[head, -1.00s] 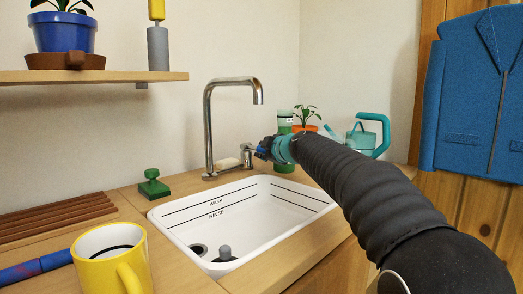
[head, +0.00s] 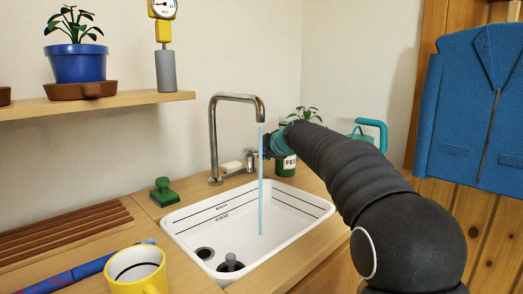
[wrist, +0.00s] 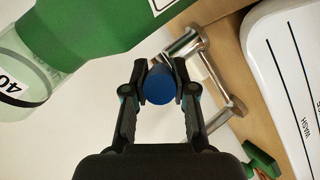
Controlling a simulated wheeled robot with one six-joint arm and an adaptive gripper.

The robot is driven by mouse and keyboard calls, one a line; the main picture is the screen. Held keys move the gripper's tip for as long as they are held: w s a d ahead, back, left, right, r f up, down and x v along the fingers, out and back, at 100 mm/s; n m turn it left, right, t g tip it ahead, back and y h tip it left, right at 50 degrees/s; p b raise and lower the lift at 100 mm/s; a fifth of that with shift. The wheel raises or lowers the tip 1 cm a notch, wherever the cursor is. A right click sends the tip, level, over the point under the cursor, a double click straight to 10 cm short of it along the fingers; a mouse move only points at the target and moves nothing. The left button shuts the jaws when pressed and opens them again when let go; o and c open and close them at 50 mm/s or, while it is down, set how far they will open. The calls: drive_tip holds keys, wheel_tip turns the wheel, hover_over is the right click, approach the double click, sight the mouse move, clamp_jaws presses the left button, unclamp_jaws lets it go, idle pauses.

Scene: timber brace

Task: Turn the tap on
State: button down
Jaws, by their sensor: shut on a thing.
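The chrome tap (head: 213,140) stands behind the sink with its spout arching over the basin. A thin blue stream of water (head: 261,190) falls from the spout into the white sink (head: 180,222). My gripper (head: 268,146) is beside the tap's right side, partly hidden by my arm. In the wrist view my gripper (wrist: 160,84) is shut on a round blue knob (wrist: 159,86), with the chrome tap (wrist: 222,92) close by. The knob's join to the tap's lever is hidden.
A green bottle (head: 286,165) stands right behind my gripper, and it looms large in the wrist view (wrist: 85,30). A teal watering can (head: 372,134) is farther right. A green stamp-like object (head: 162,192) and a yellow mug (head: 135,272) stand left of the sink.

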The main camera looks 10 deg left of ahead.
drive_tip(key=c, duration=0.9)
unclamp_jaws()
drive_tip(key=v, duration=1.2)
drive_tip(key=shift+f, duration=0.1)
